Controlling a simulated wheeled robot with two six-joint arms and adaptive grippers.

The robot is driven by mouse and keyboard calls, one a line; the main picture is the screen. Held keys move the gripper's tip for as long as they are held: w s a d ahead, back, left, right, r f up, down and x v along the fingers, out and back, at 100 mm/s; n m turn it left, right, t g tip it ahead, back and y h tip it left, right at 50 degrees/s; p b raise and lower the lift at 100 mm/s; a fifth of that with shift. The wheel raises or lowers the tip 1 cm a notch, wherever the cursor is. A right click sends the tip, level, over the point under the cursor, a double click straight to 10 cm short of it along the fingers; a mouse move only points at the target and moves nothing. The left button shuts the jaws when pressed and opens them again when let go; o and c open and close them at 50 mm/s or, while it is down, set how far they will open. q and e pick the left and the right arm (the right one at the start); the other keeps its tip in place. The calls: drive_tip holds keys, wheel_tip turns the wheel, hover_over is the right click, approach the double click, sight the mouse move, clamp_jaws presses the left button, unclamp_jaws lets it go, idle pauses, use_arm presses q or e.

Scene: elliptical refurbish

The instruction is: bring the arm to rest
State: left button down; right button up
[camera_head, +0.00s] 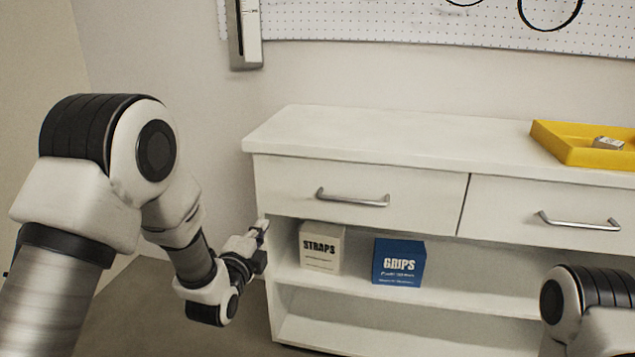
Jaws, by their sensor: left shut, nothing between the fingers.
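My left arm comes in from the left and bends down toward the front left corner of a white cabinet (380,137). My left gripper (262,228) is shut and empty, pointing up and right beside the cabinet's left edge. It is near the left end of the open shelf, left of the STRAPS box; I cannot tell if it touches the cabinet. My right arm shows only as a joint at the bottom right corner, and its gripper is out of view.
On the upper shelf stand a beige STRAPS box (321,247) and a blue GRIPS box (399,262). Both drawers above, left (350,180) and right (560,205), are closed. A yellow tray (560,146) holding a small grey object (608,143) sits on top. The rest of the top is clear.

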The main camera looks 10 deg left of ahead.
use_arm(q)
drive_tip(key=s+f+n+g, duration=0.1)
drive_tip(key=s+f+g, duration=0.3)
drive_tip(key=f, duration=0.5)
drive_tip(key=s+a+f+n+g, duration=0.1)
drive_tip(key=s+f, duration=0.4)
drive_tip(key=f, duration=0.4)
drive_tip(key=s+f+n+g, duration=0.1)
drive_tip(key=s+f+g, duration=0.3)
drive_tip(key=f, duration=0.5)
drive_tip(key=s+f+n+g+y, duration=0.1)
drive_tip(key=s+f+n+g, duration=0.3)
drive_tip(key=s, duration=0.5)
drive_tip(key=s+f+n+g, duration=0.1)
drive_tip(key=s+f+n, duration=0.3)
drive_tip(key=s, duration=0.5)
drive_tip(key=s+n+g+p, duration=0.1)
drive_tip(key=s+n+g, duration=0.3)
drive_tip(key=s+n, duration=0.5)
wheel_tip(320, 180, up, 30)
drive_tip(key=m+p, duration=0.1)
drive_tip(key=p, duration=2.9)
drive_tip(key=shift+s+a, duration=0.15)
drive_tip(key=shift+a, duration=0.1)
